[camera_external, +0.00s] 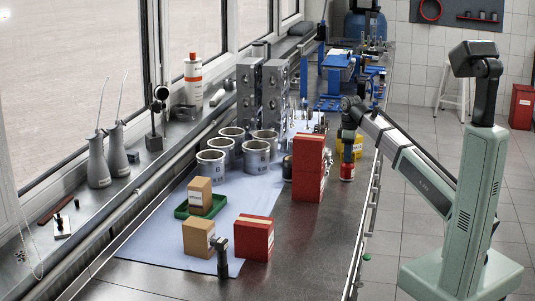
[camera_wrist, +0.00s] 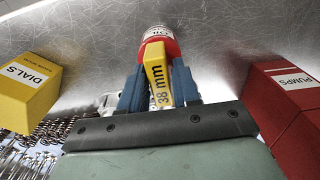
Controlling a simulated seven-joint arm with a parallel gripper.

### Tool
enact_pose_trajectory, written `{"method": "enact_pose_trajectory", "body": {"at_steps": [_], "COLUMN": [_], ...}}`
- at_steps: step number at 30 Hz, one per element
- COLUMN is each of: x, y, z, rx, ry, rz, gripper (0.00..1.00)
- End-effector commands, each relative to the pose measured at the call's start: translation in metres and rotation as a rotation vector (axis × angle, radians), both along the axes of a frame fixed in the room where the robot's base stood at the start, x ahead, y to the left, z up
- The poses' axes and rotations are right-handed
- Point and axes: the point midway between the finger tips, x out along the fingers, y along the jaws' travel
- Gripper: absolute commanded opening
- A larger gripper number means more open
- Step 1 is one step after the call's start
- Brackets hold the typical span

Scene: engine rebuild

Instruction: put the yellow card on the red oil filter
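The yellow card (camera_wrist: 157,72), marked "38 mm", is between the two blue fingertips of my gripper (camera_wrist: 158,88) in the wrist view, and the gripper is shut on it. The red oil filter (camera_wrist: 161,40), a small can with a white label, shows just beyond the card, which covers part of it. In the external view, the filter (camera_external: 347,172) stands on the metal bench and my gripper (camera_external: 348,143) is right above it. I cannot tell whether the card touches the filter. The card cannot be made out in the external view.
A red box marked "PUMPS" (camera_wrist: 293,85) and a yellow box marked "DIALS" (camera_wrist: 28,90) flank the filter. Stacked red boxes (camera_external: 308,168) stand close to its left in the external view. Metal cylinders (camera_external: 257,157) stand farther left. Bare bench lies in front.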

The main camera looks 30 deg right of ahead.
Motion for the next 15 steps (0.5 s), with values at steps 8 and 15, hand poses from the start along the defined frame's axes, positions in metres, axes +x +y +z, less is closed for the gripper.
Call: {"method": "enact_pose_trajectory", "body": {"at_steps": [8,15], "x": [0.0000,0.0004], "y": [0.0000,0.0001], "z": [0.0001,0.0035], "rx": [0.000,0.000], "ry": [0.000,0.000], "rz": [0.000,0.000], "gripper": [0.51,0.51]}}
